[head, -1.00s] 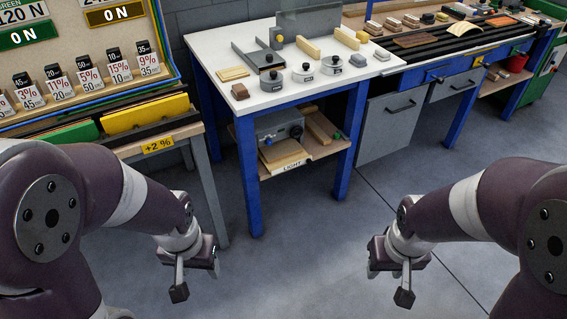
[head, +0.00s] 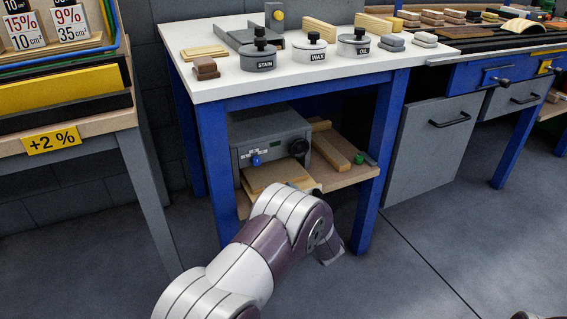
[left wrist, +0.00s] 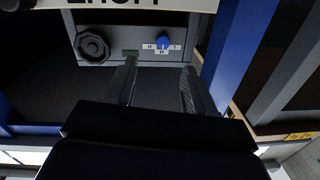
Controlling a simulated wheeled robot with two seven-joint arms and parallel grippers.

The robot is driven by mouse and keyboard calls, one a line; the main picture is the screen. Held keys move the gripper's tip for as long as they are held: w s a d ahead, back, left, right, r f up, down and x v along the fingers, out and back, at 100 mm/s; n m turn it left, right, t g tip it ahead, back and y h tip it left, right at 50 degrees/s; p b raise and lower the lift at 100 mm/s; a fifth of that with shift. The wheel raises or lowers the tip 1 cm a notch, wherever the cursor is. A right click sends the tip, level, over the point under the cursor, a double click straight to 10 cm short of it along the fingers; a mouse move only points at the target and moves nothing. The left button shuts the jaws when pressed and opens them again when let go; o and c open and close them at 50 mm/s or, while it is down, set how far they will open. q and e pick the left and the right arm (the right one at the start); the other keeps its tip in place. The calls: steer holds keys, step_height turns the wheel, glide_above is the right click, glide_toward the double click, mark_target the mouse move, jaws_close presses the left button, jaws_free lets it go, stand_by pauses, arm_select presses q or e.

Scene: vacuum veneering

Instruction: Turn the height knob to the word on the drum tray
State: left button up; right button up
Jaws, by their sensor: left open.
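A grey machine (head: 270,140) stands on the lower shelf of the blue-legged table. Its front has a small blue knob (head: 256,160) and a larger black knob (head: 298,147). In the left wrist view, which is upside down, the blue knob (left wrist: 163,41) has small letter labels around it; its exact setting cannot be told. The black knob (left wrist: 92,45) is to its left there. A board edge with a partly cut-off word, like LIGHT, crosses the top of that view. My left gripper (left wrist: 159,82) is open and empty, pointing at the machine's front, apart from both knobs. My right gripper is out of view.
On the white tabletop (head: 225,85) stand the STAIN (head: 259,58), WAX (head: 309,50) and OIL (head: 356,46) pots. Wood strips (head: 333,146) lie on the shelf right of the machine. Blue table legs (head: 213,170) flank the shelf opening. A rack with a +2 % tag (head: 52,139) stands left.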

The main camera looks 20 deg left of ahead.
mark_target(258, 163)
arm_select(q)
steer(key=b+x, duration=0.5)
steer(key=x, duration=0.6)
steer(key=shift+s+a+r+b, duration=0.1)
steer(key=shift+a+r+b, duration=0.05)
steer(key=shift+a+b, duration=0.2)
steer(key=shift+w+a+r, duration=0.2)
steer(key=shift+w+a, duration=0.15)
steer(key=shift+a, duration=0.05)
jaws_close()
steer(key=shift+r, duration=0.1)
